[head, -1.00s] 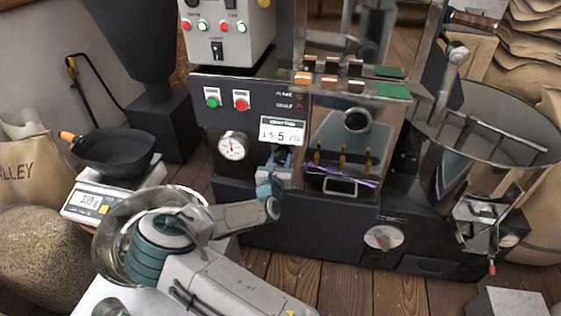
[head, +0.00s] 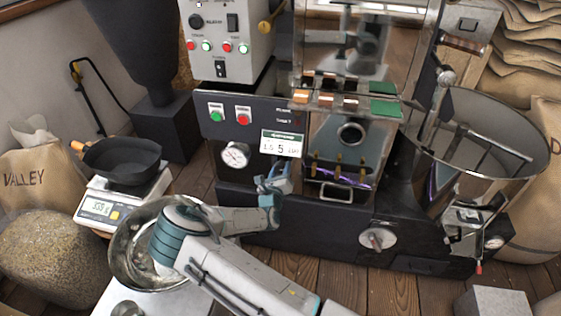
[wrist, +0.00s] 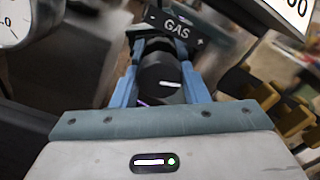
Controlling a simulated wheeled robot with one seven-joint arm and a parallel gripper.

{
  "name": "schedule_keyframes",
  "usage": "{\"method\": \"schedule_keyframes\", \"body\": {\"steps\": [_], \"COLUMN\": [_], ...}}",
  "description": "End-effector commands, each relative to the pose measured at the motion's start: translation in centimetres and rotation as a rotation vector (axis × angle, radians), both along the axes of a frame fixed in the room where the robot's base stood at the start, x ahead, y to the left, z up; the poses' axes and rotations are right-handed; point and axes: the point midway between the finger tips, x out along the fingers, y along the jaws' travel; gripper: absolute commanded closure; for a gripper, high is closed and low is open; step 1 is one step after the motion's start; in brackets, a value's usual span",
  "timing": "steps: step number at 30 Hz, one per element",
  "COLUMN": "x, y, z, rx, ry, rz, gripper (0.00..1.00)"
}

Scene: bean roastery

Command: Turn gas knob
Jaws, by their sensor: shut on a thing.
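The gas knob (wrist: 158,74) is black and round with a white pointer mark, seen in the wrist view under a dark GAS label (wrist: 175,25). My gripper (wrist: 160,62) is shut on the knob, one blue finger on each side. The white mark lies nearly level, tilted slightly. In the head view my gripper (head: 272,180) is at the roaster's front panel, just below the small digital display (head: 283,143). The knob is mostly hidden there behind the fingers.
A round pressure gauge (head: 235,155) is left of my gripper. Brass handles (head: 340,170) stand close on its right. A large white dial (head: 377,239) is lower right. A metal bowl (head: 125,250) and a scale with a black pan (head: 122,160) are left of my arm.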

Motion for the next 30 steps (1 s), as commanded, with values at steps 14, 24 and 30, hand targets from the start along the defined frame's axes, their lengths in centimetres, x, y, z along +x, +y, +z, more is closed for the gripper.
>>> {"method": "schedule_keyframes", "body": {"steps": [14, 24, 30], "x": [-0.02, -0.02, -0.02], "y": [-0.06, -0.07, -0.06], "z": [0.24, 0.08, 0.04], "rx": [-0.319, -0.396, -0.401], "ry": [0.085, 0.105, 0.107], "rz": [0.002, 0.001, 0.001], "gripper": [0.82, 0.82, 0.82]}}
